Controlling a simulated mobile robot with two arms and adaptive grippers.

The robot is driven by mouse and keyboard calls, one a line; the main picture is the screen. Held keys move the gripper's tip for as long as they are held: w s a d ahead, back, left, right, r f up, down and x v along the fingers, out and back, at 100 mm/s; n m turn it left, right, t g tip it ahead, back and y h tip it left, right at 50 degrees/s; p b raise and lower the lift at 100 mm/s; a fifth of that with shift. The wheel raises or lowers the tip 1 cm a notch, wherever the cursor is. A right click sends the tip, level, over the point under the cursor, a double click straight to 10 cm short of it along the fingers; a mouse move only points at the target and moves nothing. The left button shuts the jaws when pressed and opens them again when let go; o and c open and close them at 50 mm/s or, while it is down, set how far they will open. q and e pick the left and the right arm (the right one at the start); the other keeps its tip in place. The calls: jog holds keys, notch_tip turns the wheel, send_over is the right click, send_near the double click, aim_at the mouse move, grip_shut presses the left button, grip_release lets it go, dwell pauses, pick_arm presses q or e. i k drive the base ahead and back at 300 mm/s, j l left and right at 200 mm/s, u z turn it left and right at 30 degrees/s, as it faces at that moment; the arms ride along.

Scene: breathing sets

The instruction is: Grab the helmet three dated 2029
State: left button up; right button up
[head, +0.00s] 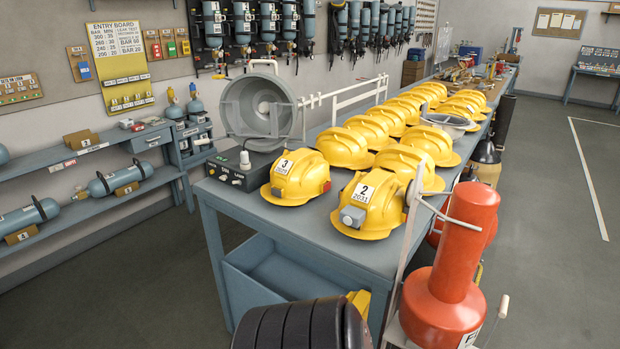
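A yellow helmet (297,178) with a white label reading 3 and a smaller date line sits at the near left corner of the blue-grey table (300,228). The date looks like 2029 but is small. A second yellow helmet (371,203) labelled 2 and 2031, with a grey lamp on its front, sits to its right. Several more yellow helmets (343,148) stand in rows behind them. Neither of my grippers shows in the head view.
A black box (240,170) and a grey round dish (258,105) stand left of helmet three. A red cylinder (452,265) on a trolley stands before the table's right side. Black rings (300,325) are at the bottom. Floor is clear at left (130,270) and right (560,200).

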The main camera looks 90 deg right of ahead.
aim_at(300, 176)
jog(key=z, duration=2.7)
jog(key=i+j+z, duration=0.1)
jog(key=i+j, duration=0.3)
jog(key=j, duration=0.2)
jog(key=i+j+z, duration=0.15)
jog(key=j, duration=0.15)
jog(key=i+j, duration=0.2)
jog(key=j, duration=0.15)
jog(key=i+j+z, duration=0.15)
jog(key=j, duration=0.15)
jog(key=i+j+z, duration=0.1)
jog(key=j, duration=0.25)
jog(key=i+j, duration=0.2)
jog(key=j, duration=0.2)
jog(key=l+z, duration=0.05)
